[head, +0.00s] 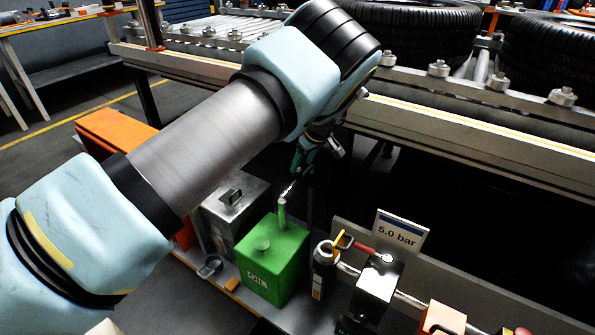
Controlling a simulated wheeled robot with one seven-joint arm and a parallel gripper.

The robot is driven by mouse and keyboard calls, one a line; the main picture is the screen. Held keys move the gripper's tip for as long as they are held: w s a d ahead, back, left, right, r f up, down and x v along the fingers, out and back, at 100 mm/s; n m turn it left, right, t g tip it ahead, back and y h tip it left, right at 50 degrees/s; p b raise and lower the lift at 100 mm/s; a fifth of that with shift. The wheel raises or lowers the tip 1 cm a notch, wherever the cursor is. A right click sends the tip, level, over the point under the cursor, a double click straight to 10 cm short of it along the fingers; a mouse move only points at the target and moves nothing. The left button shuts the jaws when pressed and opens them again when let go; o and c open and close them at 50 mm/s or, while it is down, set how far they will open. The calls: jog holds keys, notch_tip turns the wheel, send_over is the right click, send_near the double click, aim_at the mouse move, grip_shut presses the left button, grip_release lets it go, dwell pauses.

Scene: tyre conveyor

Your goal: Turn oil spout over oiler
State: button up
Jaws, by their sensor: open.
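A green oil can (272,262) with a white label stands on the grey bench below my arm. A light green upright spout (283,214) rises from its top, with a thin grey piece above it reaching toward my gripper. My gripper (302,172) is open, just above the spout and pointing down; the dark background and my wrist partly hide its fingers, and I cannot tell whether it touches the spout. A black cylindrical unit with a yellow lever (341,240), possibly the oiler, stands on the pipe to the right of the can.
A "5.0 bar" sign (399,234) stands behind a black box with a red handle (363,248). A grey metal box (234,210) is left of the can. The conveyor (480,135) with tyres (420,45) runs behind. An orange box (440,320) sits at the lower right.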

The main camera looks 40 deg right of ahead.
aim_at(299, 170)
jog(key=shift+x, duration=2.8)
jog(key=shift+c, duration=0.3)
grip_shut()
